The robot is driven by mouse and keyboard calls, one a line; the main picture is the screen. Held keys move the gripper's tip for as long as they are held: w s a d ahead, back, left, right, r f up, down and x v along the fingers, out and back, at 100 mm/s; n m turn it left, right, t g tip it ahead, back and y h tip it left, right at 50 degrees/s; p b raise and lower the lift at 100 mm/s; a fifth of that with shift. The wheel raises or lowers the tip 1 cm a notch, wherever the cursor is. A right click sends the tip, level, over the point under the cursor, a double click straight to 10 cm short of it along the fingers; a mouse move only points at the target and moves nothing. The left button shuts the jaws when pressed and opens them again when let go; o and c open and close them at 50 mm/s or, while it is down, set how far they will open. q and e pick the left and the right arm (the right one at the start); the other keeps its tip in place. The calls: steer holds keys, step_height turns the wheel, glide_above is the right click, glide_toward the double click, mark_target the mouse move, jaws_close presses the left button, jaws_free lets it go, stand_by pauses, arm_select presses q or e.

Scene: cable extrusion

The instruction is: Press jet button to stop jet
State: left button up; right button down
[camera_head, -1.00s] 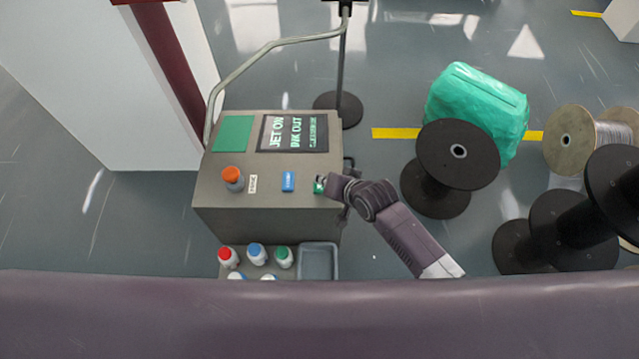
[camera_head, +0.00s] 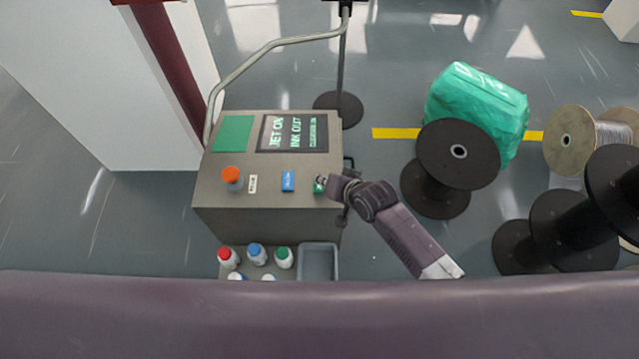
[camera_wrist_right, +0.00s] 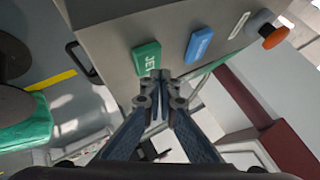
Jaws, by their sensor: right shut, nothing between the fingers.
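The grey control box (camera_head: 260,205) stands left of centre in the head view. Its screen (camera_head: 294,132) reads "JET ON" and "INK OUT". The green jet button (camera_head: 318,188) is at the right of the box's button row; in the wrist view it reads "JET" (camera_wrist_right: 146,57). My right gripper (camera_head: 322,180) is shut and empty, with its tips right by the green button. In the wrist view the closed fingertips (camera_wrist_right: 159,76) are just below the button's edge; whether they touch it I cannot tell. My left gripper is not in view.
A blue button (camera_head: 288,181) and an orange knob (camera_head: 231,174) sit left of the jet button. Several capped bottles (camera_head: 256,254) and a grey tray (camera_head: 318,262) are in front of the box. Black spools (camera_head: 458,153) and a green wrapped bundle (camera_head: 477,105) stand to the right.

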mark_target(322, 187)
steer(key=shift+f, duration=0.2)
steer(key=shift+f+b, duration=0.3)
steer(key=shift+f, duration=0.25)
stand_by(0.6)
steer(key=shift+r, duration=0.1)
steer(key=shift+r+p, duration=0.85)
steer(key=shift+p, duration=0.2)
step_height(322, 187, up, 5)
steer(key=p, duration=0.5)
stand_by(0.7)
